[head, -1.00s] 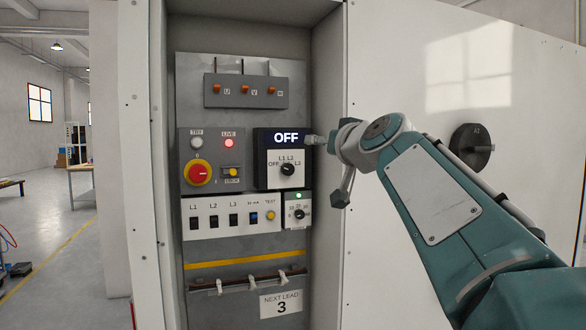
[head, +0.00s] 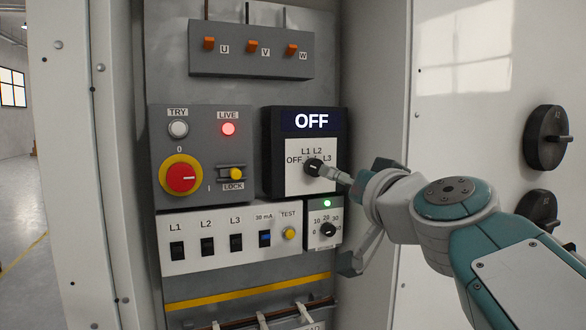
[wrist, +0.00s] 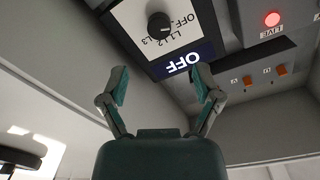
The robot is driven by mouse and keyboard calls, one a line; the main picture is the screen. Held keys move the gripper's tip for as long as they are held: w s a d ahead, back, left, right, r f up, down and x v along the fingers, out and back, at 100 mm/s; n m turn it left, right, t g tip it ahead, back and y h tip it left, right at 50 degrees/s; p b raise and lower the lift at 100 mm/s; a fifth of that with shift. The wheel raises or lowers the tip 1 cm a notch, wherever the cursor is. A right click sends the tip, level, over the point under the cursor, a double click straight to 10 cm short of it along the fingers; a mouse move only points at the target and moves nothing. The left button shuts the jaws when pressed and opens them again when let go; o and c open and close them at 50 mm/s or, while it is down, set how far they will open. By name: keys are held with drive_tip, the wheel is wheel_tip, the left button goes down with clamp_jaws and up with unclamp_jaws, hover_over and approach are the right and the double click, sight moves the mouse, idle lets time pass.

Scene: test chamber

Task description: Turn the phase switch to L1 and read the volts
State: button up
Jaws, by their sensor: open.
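The phase switch is a black knob (head: 313,168) on a white plate marked OFF, L1, L2 and L3. Its pale mark points left toward OFF. The display (head: 312,121) above it reads OFF. My gripper (head: 342,218) is open and empty at the right of the panel, with one fingertip appearing close to the knob's right side; contact cannot be told. In the wrist view, turned upside down, the knob (wrist: 160,26) lies beyond and between the spread fingers, and the display (wrist: 183,61) reads OFF there too.
Left of the switch are a red rotary handle (head: 182,177) and a lit red LIVE lamp (head: 228,129). Below are a breaker strip (head: 220,239) and a small dial (head: 327,230) with a green light. The cabinet's side wall (head: 375,80) stands close on the right.

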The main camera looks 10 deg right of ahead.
sight(316, 170)
drive_tip(key=w, duration=0.3)
drive_tip(key=w+a, duration=0.1)
drive_tip(key=w, duration=0.6)
drive_tip(key=shift+a, duration=0.3)
clamp_jaws()
